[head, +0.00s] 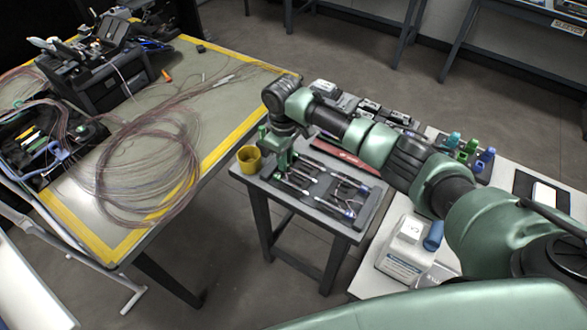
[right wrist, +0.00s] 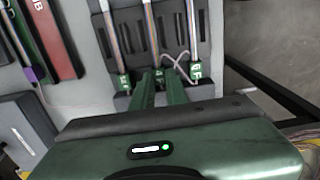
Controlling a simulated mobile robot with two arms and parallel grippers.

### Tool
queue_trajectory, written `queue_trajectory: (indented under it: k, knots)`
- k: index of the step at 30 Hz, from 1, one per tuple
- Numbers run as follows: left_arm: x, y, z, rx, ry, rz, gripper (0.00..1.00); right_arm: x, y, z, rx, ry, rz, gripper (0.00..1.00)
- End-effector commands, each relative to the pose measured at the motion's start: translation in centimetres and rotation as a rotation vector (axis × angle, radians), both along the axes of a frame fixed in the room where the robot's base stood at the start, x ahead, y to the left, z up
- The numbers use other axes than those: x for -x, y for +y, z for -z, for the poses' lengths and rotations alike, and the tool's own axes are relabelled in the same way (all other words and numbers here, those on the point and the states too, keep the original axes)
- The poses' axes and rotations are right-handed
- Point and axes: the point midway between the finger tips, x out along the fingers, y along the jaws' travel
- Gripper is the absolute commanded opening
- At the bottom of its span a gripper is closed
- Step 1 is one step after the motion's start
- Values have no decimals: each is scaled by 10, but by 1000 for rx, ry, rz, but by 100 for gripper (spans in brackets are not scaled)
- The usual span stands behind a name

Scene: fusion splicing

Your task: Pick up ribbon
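Several ribbons with multicoloured stripes and green tags lie side by side in a dark holder (head: 338,189) on the small side table. In the right wrist view, the middle ribbon (right wrist: 151,30) runs down to the fingertips, with one ribbon (right wrist: 110,35) to its left and another (right wrist: 192,30) to its right. My right gripper (head: 281,160) points down at the left end of the holder. In the right wrist view its green fingers (right wrist: 160,82) are close together at the middle ribbon's tagged end; whether they grip it is unclear. My left gripper is out of view.
A yellow cup (head: 249,159) stands on the side table's left corner, close to my right gripper. A red case (head: 349,155) lies behind the holder. The large workbench (head: 215,110) at left carries coiled fibre and a black machine (head: 95,75). A floor gap separates the tables.

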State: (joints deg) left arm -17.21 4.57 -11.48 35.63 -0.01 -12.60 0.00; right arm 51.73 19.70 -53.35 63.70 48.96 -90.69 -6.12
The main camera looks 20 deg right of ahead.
Motion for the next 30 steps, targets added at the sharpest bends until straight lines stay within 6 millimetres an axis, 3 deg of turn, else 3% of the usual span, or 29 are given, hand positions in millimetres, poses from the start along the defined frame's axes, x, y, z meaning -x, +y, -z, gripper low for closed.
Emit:
queue_trajectory:
  k: [8,14,20,30]
  knots:
    - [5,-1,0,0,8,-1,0,0,0,-1,-1,-1,0,0]
    - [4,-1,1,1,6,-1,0,-1,0,-14,-2,-2,0,0]
    - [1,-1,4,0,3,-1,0,-2,1,-51,-3,-5,-1,0]
    - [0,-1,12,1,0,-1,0,-1,1,-148,-2,-6,-1,0]
